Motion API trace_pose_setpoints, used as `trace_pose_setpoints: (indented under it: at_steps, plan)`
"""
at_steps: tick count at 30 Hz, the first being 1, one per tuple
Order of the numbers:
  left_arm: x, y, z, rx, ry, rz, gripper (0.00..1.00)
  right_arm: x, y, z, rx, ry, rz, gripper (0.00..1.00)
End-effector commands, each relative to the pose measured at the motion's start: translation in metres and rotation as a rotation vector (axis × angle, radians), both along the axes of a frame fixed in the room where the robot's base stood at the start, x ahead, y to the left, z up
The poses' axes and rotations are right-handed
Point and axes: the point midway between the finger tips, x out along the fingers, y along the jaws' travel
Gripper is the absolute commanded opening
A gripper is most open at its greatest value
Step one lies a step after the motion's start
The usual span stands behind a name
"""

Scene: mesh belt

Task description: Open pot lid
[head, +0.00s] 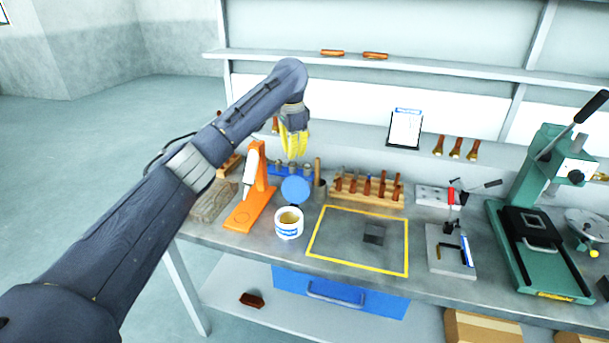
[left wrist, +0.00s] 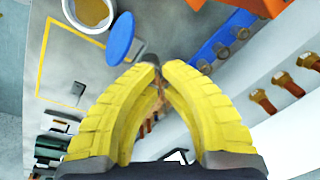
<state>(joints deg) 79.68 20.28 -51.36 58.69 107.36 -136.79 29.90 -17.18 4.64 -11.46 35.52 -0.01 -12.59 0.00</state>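The white pot (head: 289,225) with a blue-and-white label stands open on the grey bench, with pale yellowish contents showing. It also shows at the top of the left wrist view (left wrist: 90,12). The round blue lid (head: 295,190) is off the opening, just behind the pot, its flat face tilted toward the head camera; it also shows in the left wrist view (left wrist: 120,38). My left gripper (head: 294,150) has yellow fingers pointing down, above and behind the lid and apart from it. In the left wrist view its fingertips (left wrist: 156,68) come together with nothing clearly held. My right gripper is not in view.
An orange stand (head: 250,190) is left of the pot. A dark cup (head: 320,190) and a wooden tool rack (head: 367,192) are to the right. A yellow-outlined area (head: 340,245) is mostly clear. A green press (head: 540,210) stands far right.

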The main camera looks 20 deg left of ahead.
Motion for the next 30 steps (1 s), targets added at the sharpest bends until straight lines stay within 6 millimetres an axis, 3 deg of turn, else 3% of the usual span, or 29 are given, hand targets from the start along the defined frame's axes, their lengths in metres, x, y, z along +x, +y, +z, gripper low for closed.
trace_pose_setpoints:
  at_steps: [9, 15, 23, 30]
  plan:
    - [-0.002, -0.014, 0.007, -0.098, -0.040, 0.537, 0.00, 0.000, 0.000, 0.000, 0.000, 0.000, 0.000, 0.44]
    - [-0.002, -0.014, 0.007, -0.134, -0.043, 0.755, 0.00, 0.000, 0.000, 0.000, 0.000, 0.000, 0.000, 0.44]
    - [-0.001, -0.014, 0.000, -0.147, -0.043, 0.844, 0.00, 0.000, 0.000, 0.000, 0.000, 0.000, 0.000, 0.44]
    - [0.004, -0.014, -0.032, -0.148, -0.040, 0.844, 0.00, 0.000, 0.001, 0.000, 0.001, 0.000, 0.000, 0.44]
